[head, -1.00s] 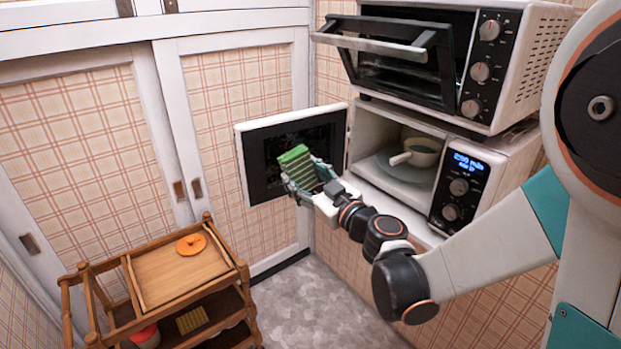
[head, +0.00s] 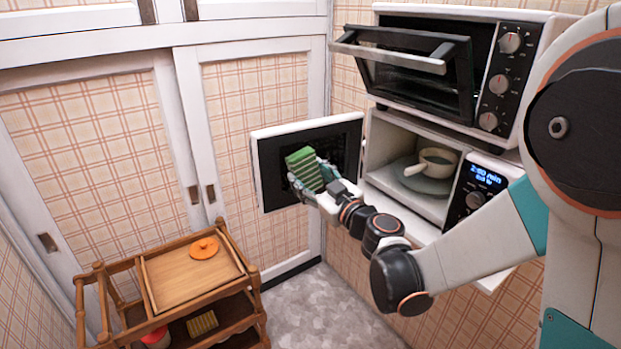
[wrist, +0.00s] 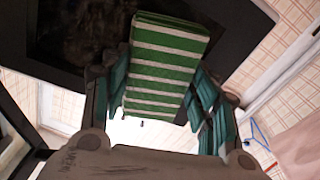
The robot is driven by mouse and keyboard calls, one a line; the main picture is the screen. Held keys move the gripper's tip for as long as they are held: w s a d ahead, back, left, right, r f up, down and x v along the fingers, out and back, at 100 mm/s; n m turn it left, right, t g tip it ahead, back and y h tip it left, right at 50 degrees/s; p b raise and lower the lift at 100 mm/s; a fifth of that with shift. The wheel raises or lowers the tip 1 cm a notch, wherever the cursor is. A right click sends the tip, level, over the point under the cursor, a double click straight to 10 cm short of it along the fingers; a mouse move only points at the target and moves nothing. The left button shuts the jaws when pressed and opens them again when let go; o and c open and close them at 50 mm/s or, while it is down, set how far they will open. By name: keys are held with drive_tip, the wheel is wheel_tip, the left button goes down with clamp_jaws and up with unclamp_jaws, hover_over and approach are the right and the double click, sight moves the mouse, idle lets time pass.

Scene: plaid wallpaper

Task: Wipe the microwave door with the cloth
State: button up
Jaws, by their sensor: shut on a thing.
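The cloth (head: 305,168) is a green-and-white striped folded block. My gripper (head: 316,180) is shut on it, and the wrist view shows the cloth (wrist: 165,65) between the two fingers (wrist: 160,110). The microwave (head: 405,195) stands open at the right. Its door (head: 268,150) is swung out to the left, with a white frame and a dark inner panel. The cloth is in front of the dark panel, near its middle. Whether it touches the panel I cannot tell. The wrist view shows the dark panel (wrist: 70,35) behind the cloth.
A saucepan (head: 437,162) sits on the plate inside the microwave. A toaster oven (head: 490,60) with its door (head: 420,70) tilted open is above. A wooden cart (head: 190,275) bearing an orange lid (head: 203,248) stands at lower left. Grey floor (head: 325,305) is clear between.

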drive_tip(key=shift+x, duration=2.2)
idle(0.5)
drive_tip(key=shift+w+d, duration=0.1)
drive_tip(key=shift+d, duration=0.1)
drive_tip(key=shift+w+d+b, duration=0.15)
drive_tip(key=shift+w+d, duration=0.1)
drive_tip(key=shift+d, duration=0.35)
drive_tip(key=shift+w+d+b, duration=0.2)
drive_tip(key=shift+w+d, duration=0.1)
drive_tip(key=shift+d, duration=0.35)
drive_tip(key=shift+w+d+b, duration=0.15)
drive_tip(key=shift+w+d, duration=0.1)
drive_tip(key=shift+d, duration=0.35)
drive_tip(key=shift+a, duration=0.1)
drive_tip(key=shift+s+a, duration=0.5)
drive_tip(key=shift+a, duration=0.35)
drive_tip(key=shift+s+a, duration=0.5)
drive_tip(key=shift+a, duration=0.35)
drive_tip(key=shift+s+d, duration=0.1)
drive_tip(key=shift+s, duration=0.05)
drive_tip(key=shift+v, duration=2.8)
